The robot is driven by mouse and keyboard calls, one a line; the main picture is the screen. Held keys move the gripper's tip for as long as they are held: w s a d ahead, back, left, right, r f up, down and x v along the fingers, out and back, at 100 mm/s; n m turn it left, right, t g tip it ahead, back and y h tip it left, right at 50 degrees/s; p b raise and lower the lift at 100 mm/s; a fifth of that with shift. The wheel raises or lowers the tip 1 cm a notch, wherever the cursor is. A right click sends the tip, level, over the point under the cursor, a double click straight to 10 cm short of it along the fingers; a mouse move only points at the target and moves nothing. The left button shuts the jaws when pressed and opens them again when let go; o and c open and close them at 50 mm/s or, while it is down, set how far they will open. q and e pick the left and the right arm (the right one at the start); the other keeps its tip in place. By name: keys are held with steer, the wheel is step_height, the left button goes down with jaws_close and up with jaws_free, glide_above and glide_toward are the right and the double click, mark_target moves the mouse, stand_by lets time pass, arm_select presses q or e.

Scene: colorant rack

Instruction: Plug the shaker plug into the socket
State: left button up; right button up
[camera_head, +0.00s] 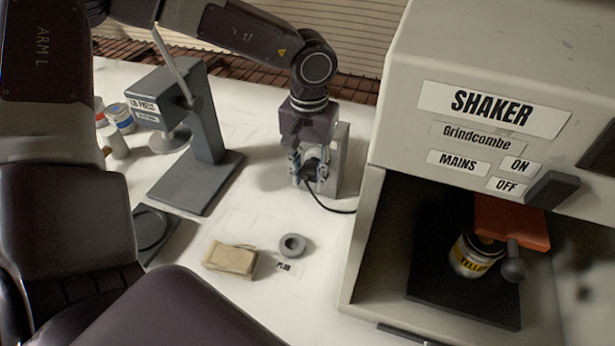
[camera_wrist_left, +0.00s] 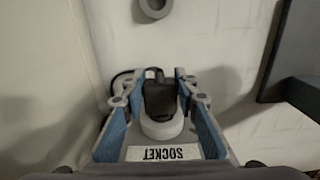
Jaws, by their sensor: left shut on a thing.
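My left gripper (camera_head: 309,178) points down in front of the grey socket post (camera_head: 341,150), left of the shaker (camera_head: 400,110). It is shut on the black shaker plug (camera_head: 313,168), whose dark cable (camera_head: 335,208) runs to the right towards the shaker. In the left wrist view the black plug (camera_wrist_left: 160,98) sits between the blue-padded fingers (camera_wrist_left: 158,110). Right by it are a pale rounded socket piece (camera_wrist_left: 161,128) and the SOCKET label (camera_wrist_left: 164,153). The plug overlaps the rounded piece; I cannot tell how deep it sits. My right gripper is not in view.
The shaker's open bay holds a yellow-labelled can (camera_head: 472,258) under an orange plate (camera_head: 512,222). A grey stand (camera_head: 205,150) and small paint pots (camera_head: 120,117) are at left. A tan block (camera_head: 230,260) and a grey ring (camera_head: 293,246) lie on the white table.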

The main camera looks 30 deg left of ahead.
arm_select(q)
steer(key=shift+w, duration=0.2)
steer(key=o, duration=1.2)
step_height(320, 180, up, 12)
